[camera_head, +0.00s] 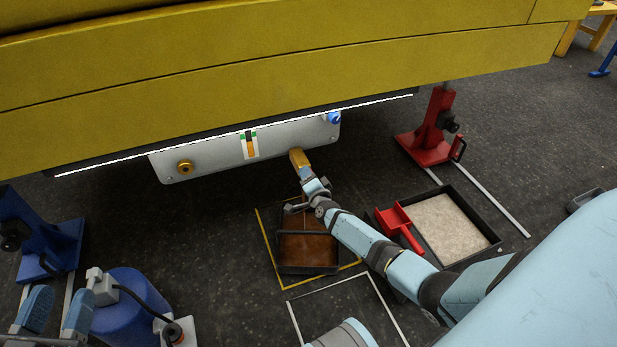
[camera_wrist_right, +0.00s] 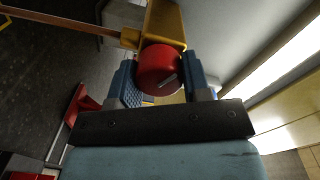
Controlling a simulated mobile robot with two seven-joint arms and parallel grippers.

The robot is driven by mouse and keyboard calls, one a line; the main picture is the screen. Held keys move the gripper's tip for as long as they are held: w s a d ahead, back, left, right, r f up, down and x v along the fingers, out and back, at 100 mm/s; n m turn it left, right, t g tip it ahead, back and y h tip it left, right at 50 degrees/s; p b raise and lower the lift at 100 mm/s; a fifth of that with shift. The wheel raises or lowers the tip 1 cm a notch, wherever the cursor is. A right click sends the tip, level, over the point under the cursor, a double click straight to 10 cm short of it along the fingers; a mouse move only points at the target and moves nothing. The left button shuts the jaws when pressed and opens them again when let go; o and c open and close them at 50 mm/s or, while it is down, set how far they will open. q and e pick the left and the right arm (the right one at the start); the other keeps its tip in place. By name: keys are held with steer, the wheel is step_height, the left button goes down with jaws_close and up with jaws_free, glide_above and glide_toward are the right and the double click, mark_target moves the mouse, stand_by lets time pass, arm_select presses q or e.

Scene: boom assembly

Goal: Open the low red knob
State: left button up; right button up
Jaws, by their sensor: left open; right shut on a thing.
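The red knob (camera_wrist_right: 160,68) is round, with a pale mark on its face. It sits at the end of a yellow valve body (camera_wrist_right: 168,22), which also shows under the grey panel (camera_head: 215,152) in the head view. My right gripper (camera_wrist_right: 168,85) is shut on the knob, one blue finger on each side. In the head view my right gripper (camera_head: 308,180) reaches up to the valve and the knob cannot be made out. My left gripper (camera_head: 60,302) is open and empty at the lower left, far from the valve.
A black tray with a brown bottom (camera_head: 308,268) lies below the valve. A tray of pale granules (camera_head: 447,225) and a red scoop (camera_head: 395,217) lie right. Red (camera_head: 430,140) and blue (camera_head: 55,248) stands flank the yellow boom (camera_head: 260,60). A blue container (camera_head: 130,308) stands near my left gripper.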

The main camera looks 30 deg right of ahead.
steer(key=m, duration=0.9)
steer(key=shift+f+m, duration=0.1)
steer(key=shift+m, duration=0.3)
steer(key=m, duration=0.9)
steer(key=shift+t, duration=0.3)
steer(key=shift+f+m, duration=0.1)
steer(key=shift+m, duration=0.3)
steer(key=o, duration=0.9)
